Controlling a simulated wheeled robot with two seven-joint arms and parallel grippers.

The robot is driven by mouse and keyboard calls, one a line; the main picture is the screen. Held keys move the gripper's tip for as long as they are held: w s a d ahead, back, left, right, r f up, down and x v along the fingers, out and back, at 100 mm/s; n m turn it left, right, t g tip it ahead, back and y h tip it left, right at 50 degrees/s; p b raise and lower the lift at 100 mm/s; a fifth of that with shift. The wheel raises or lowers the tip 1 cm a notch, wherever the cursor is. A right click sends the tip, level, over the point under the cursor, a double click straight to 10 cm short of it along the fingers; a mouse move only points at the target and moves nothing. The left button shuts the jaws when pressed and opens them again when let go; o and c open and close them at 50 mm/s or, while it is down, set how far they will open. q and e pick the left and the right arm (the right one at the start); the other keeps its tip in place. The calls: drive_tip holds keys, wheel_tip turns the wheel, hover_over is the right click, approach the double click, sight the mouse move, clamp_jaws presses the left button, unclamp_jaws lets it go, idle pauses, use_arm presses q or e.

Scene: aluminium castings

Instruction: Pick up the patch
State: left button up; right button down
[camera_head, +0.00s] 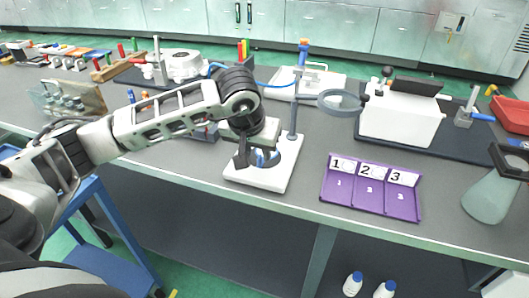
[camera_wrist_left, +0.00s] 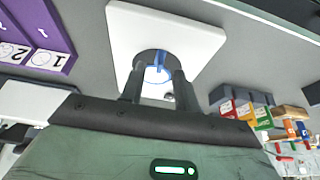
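My left gripper (camera_head: 251,155) is over the white base plate (camera_head: 284,168) of a magnifier stand near the table's front edge. Its fingers point down. In the left wrist view the left gripper (camera_wrist_left: 160,80) has its two fingers apart, with a gap between them. A small blue and white item (camera_wrist_left: 157,75) shows in that gap, over a dark round area of the white plate (camera_wrist_left: 190,32). It may be the patch, but I cannot tell for sure, nor whether the fingers touch it.
A purple tray (camera_head: 371,211) with compartments marked 1, 2 and 3 lies to the right. The stand's post (camera_head: 294,110) and magnifier lens (camera_head: 341,102) rise beside my gripper. A white box (camera_head: 399,119) stands behind the tray.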

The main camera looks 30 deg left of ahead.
use_arm(q)
drive_tip(key=shift+x, duration=1.35)
clamp_jaws()
drive_tip(key=shift+r, duration=0.2)
